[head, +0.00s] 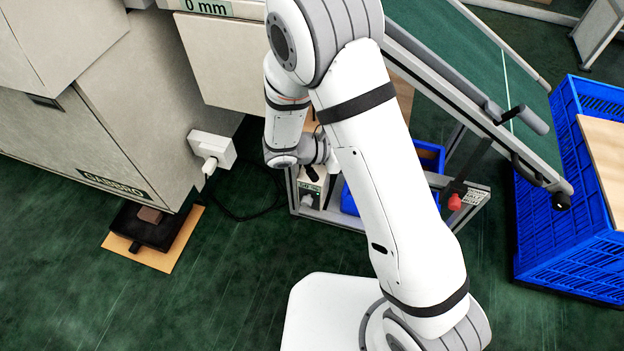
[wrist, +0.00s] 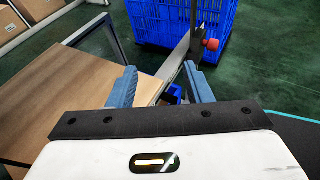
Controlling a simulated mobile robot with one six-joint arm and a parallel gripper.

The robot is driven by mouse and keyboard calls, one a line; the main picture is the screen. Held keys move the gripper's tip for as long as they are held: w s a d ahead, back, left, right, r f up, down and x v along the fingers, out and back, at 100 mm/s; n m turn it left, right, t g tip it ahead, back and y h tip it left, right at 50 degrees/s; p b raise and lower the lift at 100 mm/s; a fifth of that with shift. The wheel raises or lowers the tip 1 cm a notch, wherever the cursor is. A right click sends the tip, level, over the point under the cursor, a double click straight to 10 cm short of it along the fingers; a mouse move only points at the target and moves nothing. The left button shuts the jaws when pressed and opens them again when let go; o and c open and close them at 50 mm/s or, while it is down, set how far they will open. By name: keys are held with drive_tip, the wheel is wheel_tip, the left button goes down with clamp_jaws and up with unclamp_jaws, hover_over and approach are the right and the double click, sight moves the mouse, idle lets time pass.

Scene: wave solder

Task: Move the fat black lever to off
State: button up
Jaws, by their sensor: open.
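My gripper (wrist: 160,70) is open in the wrist view, its two blue fingers apart with nothing held between them. In the head view my own arm hides it. A short dark lever-like part (head: 459,187) stands by a red knob (head: 455,202) on the end of the conveyor frame, beside a small label plate (head: 478,196). I cannot tell for sure that this dark part is the fat black lever, nor read its setting. The red knob also shows in the wrist view (wrist: 211,44), beyond the right finger and apart from it.
A blue crate (head: 575,245) stands at the right. A sloping green conveyor (head: 480,60) runs above the frame. A grey machine (head: 110,140) with a white socket box (head: 208,147) is at the left. A wooden board (wrist: 75,100) lies left of my fingers. Green floor is open at lower left.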

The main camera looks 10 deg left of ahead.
drive_tip(key=w+a+f+n+t+y+b, duration=0.1)
drive_tip(key=a+f+n+t+b, duration=0.15)
drive_tip(key=a+f+n, duration=0.35)
drive_tip(key=a+f+n+t+y+b, duration=0.1)
drive_tip(key=a+f+n+t+b, duration=0.2)
drive_tip(key=f, duration=0.5)
drive_tip(key=n+t+y+b, duration=0.1)
drive_tip(key=n+t+y, duration=0.4)
approach(311, 174)
drive_tip(key=w+f, duration=0.2)
drive_tip(key=w, duration=0.1)
drive_tip(key=shift+n, duration=0.3)
drive_tip(key=x, duration=0.2)
drive_tip(key=b+x, duration=0.1)
drive_tip(key=x, duration=0.2)
drive_tip(key=b+x, duration=0.1)
drive_tip(key=x, duration=0.2)
drive_tip(key=shift+d+r, duration=0.15)
drive_tip(key=shift+d, duration=0.2)
drive_tip(key=c, duration=1)
